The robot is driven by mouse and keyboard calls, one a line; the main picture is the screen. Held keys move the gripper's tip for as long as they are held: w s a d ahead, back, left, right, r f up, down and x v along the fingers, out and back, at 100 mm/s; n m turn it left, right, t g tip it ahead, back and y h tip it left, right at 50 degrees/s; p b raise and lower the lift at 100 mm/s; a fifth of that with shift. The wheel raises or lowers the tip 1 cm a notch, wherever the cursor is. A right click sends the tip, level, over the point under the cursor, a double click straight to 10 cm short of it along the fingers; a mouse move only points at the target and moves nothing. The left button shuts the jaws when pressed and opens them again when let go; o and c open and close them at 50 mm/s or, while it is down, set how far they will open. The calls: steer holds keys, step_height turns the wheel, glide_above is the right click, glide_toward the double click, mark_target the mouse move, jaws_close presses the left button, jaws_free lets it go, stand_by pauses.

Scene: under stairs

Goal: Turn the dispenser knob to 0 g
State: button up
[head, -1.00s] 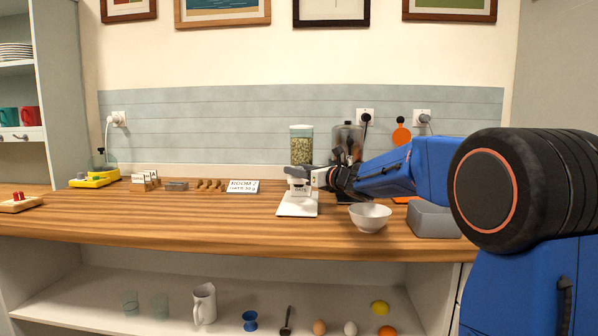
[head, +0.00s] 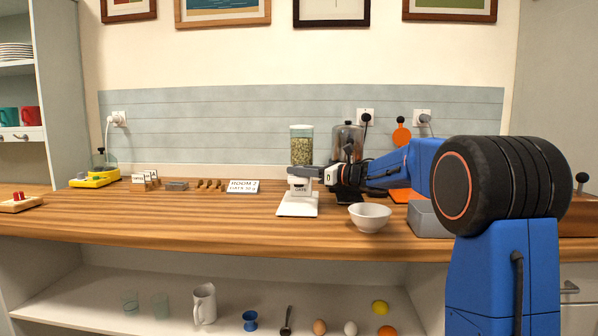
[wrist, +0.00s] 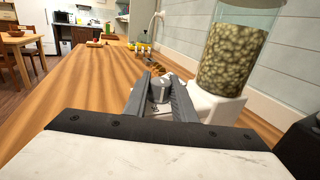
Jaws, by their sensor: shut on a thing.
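The dispenser (head: 302,147) stands on the wooden counter, a clear container of greenish-tan grains on a white body and base. It also shows in the wrist view (wrist: 232,58). In the head view my gripper (head: 328,176) reaches it from the right, at the side of the white body. In the wrist view the two dark fingers are shut on the knob (wrist: 160,92), a grey round piece between them. The fingers hide much of the knob, and I cannot read its setting.
A white bowl (head: 370,217) stands in front of my arm, and a grey bin (head: 428,219) is right of it. A dark appliance (head: 347,143) stands behind the gripper.

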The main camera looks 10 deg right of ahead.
steer(key=n+g+y, duration=0.2)
steer(key=n+g, duration=0.1)
steer(key=g, duration=0.1)
steer(key=n+g+y, duration=0.2)
steer(key=n+g, duration=0.1)
steer(key=g, duration=0.2)
steer(key=shift+n+g, duration=0.4)
steer(key=o, duration=1.1)
steer(key=shift+c, duration=0.2)
steer(key=shift+r, duration=0.15)
step_height(320, 180, up, 10)
steer(key=shift+f, duration=0.15)
